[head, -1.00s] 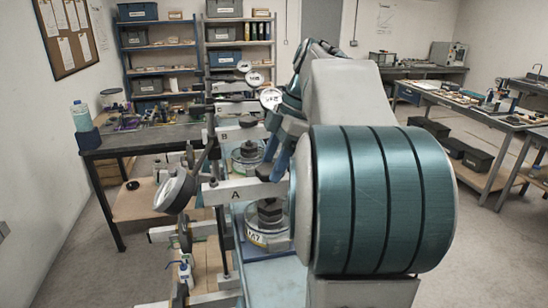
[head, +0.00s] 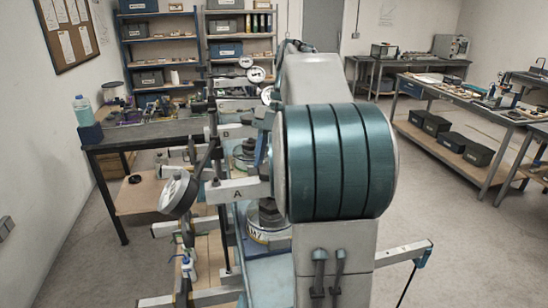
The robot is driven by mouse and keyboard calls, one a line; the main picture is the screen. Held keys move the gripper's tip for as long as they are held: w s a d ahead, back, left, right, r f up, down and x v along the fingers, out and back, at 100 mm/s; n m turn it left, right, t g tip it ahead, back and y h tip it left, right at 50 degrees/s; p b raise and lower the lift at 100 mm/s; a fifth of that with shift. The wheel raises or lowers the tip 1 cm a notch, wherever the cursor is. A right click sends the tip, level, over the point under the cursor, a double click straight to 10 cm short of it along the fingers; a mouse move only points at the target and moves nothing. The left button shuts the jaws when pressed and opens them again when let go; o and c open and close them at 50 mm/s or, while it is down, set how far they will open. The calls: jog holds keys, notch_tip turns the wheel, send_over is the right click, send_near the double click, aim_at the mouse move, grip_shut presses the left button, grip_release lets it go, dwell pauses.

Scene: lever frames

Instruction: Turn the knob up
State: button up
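A lever frame marked A (head: 238,194) stands in front of me, with a round dial gauge (head: 178,194) on its left side. A round weight with a yellow label (head: 262,238) sits low on it, and a dark piece (head: 267,213) stands on top of that weight. I cannot tell which part is the knob. My arm, with its large teal and grey link, covers the right side of the frame. My gripper is not visible; it is hidden behind my arm or out of the picture.
More lever frames with small white dials (head: 256,75) stand in a row behind. A dark bench (head: 150,131) with a blue bottle (head: 83,110) is at the left. Shelves (head: 160,48) stand at the back. A long workbench (head: 460,97) is at the right, with open floor before it.

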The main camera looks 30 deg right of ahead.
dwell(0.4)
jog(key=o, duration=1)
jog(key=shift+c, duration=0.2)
